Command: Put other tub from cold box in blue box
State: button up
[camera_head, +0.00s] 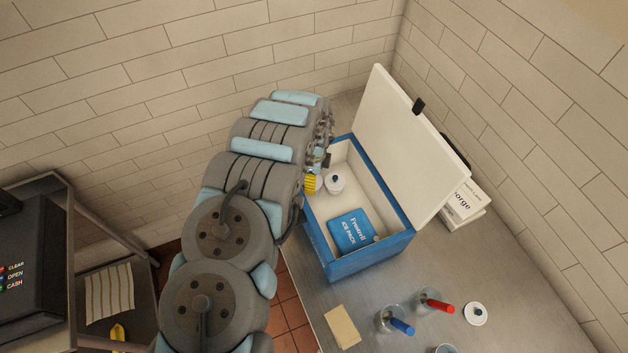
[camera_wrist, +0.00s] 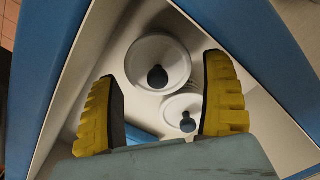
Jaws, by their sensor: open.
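The open cold box (camera_head: 368,256) is blue outside and white inside, on the metal counter, with its white lid (camera_head: 402,150) raised. A white round tub (camera_head: 335,184) with a dark knob stands inside at the far end. The wrist view shows two white round tops with dark knobs, a larger one (camera_wrist: 141,55) and a smaller one (camera_wrist: 176,106) partly overlapping it in view. My gripper (camera_wrist: 165,108) is open and empty, over the box's far end. Its yellow fingers stand either side of the tops; contact cannot be told. My arm hides part of the box. No separate blue box shows.
A blue ice pack (camera_head: 351,231) lies in the cold box. Jars with a blue handle (camera_head: 402,327) and a red handle (camera_head: 438,306), a white knobbed lid (camera_head: 475,313) and a tan block (camera_head: 342,327) are on the counter. A book (camera_head: 464,205) is behind the lid.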

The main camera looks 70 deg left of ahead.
jog(key=shift+r, duration=4.9)
